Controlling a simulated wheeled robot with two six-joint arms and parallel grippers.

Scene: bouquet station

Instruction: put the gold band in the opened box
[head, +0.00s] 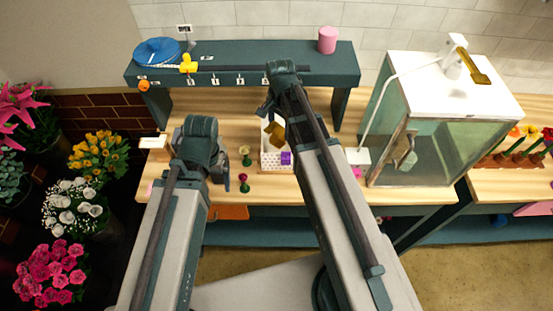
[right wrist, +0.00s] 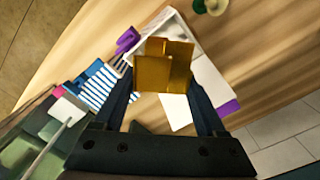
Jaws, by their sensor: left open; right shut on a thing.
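The gold band (head: 275,131) is held in my right gripper (head: 268,108), above the white open box (head: 272,170) on the wooden bench. In the right wrist view the gold band (right wrist: 163,72) sits between the fingertips of the right gripper (right wrist: 165,88). It covers part of the white box (right wrist: 168,20) behind it, so the gap between band and box is hard to judge. A purple item (head: 286,158) shows at the box's right side. My left gripper (head: 225,178) is open and empty, low over the bench to the left of the box.
A glass cabinet (head: 430,145) stands to the right, with another gold piece (head: 472,65) on top. A dark shelf (head: 230,83) spans the back.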

